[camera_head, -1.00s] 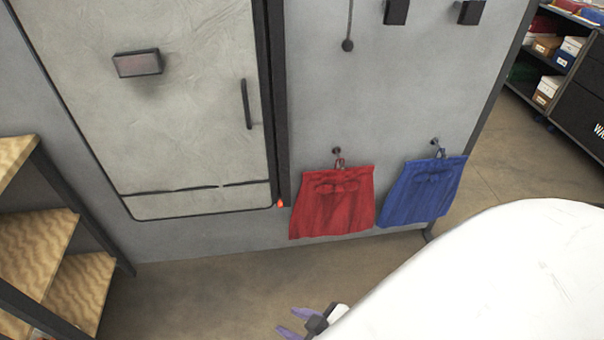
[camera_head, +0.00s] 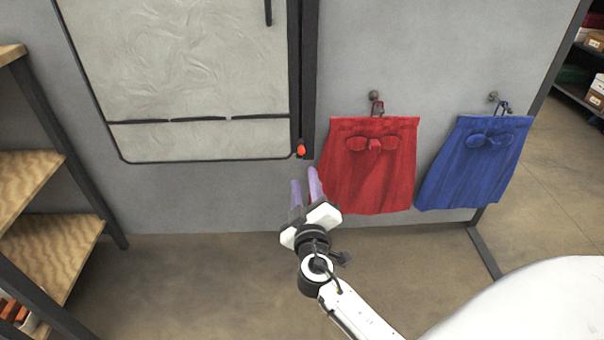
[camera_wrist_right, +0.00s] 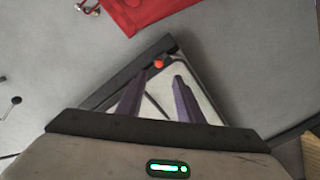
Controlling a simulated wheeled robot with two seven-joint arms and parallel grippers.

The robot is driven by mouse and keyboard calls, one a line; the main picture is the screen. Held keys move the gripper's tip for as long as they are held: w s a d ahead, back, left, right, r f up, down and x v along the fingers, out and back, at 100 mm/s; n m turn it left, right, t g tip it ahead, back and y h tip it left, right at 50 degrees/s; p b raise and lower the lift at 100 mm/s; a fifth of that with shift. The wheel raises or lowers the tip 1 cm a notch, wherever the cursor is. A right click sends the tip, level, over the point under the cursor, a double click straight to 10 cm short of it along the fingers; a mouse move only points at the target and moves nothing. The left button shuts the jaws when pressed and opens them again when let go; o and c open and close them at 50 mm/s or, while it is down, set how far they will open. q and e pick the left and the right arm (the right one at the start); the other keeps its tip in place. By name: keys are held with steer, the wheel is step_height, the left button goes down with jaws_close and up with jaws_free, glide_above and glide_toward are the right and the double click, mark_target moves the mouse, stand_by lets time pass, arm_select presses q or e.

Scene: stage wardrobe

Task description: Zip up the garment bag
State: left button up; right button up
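The garment bag (camera_head: 200,70) is a pale grey panel on the grey wall, with a dark zip track (camera_head: 308,70) along its right edge. A small red zip pull (camera_head: 301,150) sits at the bottom of the track. It also shows in the right wrist view (camera_wrist_right: 159,64), ahead of the fingertips. My right gripper (camera_head: 305,177) points up just below the pull, its two purple fingers apart and nothing between them. The right wrist view also shows the right gripper (camera_wrist_right: 160,80) open. My left gripper is not in view.
A red skirt (camera_head: 370,180) hangs close to the right of the track, and a blue skirt (camera_head: 475,170) hangs further right. Wooden shelves (camera_head: 50,240) stand at the left. The floor (camera_head: 190,270) below the bag is clear.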

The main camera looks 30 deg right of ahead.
mark_target(302, 153)
steer(key=x, duration=1)
steer(key=shift+w+d+r+b, duration=0.1)
steer(key=shift+d+r+b, duration=0.1)
steer(key=shift+b, duration=0.2)
steer(key=shift+a, duration=0.1)
jaws_close()
